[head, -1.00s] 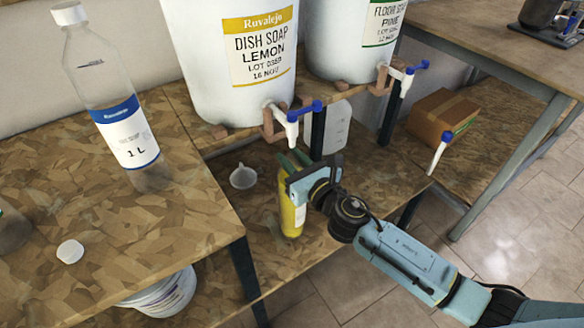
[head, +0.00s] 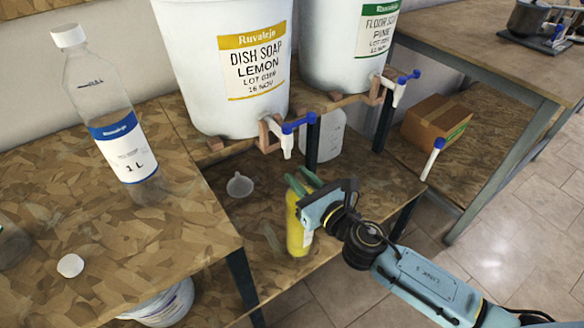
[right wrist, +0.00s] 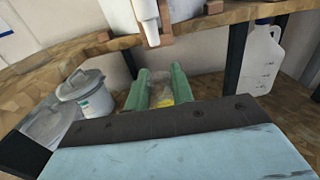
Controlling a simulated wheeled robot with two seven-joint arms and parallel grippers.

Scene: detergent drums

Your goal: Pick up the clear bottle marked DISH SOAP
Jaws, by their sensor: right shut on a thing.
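A tall clear bottle (head: 85,88) with a white cap and a blue-and-white label stands upright on the left table. Its label shows "1 L"; the smaller print is too blurred to read surely. My right gripper (head: 302,187) is well to the right of it, below the drum taps. Its green fingers are shut on the upper part of a yellow bottle (head: 298,232). In the right wrist view, a bit of the yellow bottle (right wrist: 165,102) shows between the fingers (right wrist: 162,90). I cannot tell whether its base touches the shelf. My left gripper is not in view.
A DISH SOAP LEMON drum (head: 215,105) and a FLOOR SOAP PINE drum (head: 330,70) stand behind, with blue-handled taps. A funnel (head: 240,184) lies on the lower shelf. A loose white cap (head: 70,265) lies on the left table. A cardboard box (head: 435,120) is at right.

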